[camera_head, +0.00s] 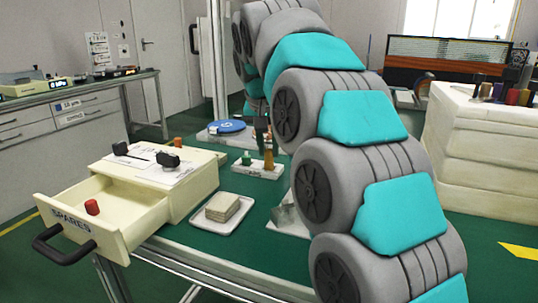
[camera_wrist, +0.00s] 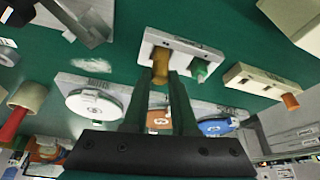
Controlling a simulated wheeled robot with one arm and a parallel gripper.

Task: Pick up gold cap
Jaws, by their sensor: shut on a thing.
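The gold cap (camera_head: 269,158) is upright at the right part of a small white rack (camera_head: 262,172) on the green bench. My gripper (camera_head: 263,139) is above the rack, pointing down, with the cap at its fingertips. In the wrist view, my gripper (camera_wrist: 161,78) is shut on the gold cap (camera_wrist: 160,61), one finger on each side. The white rack (camera_wrist: 185,49) lies behind it. I cannot tell whether the cap still touches the rack. A green cap (camera_wrist: 200,69) stands close beside it in the rack, and it also shows in the head view (camera_head: 247,158).
An open cream drawer (camera_head: 125,215) labelled SPARES holds a red cap (camera_head: 92,207). An orange cap (camera_head: 178,142) stands behind its cabinet. A white tray (camera_head: 205,228) with stacked tan pieces lies in front of the rack. A blue disc (camera_head: 227,127) lies behind.

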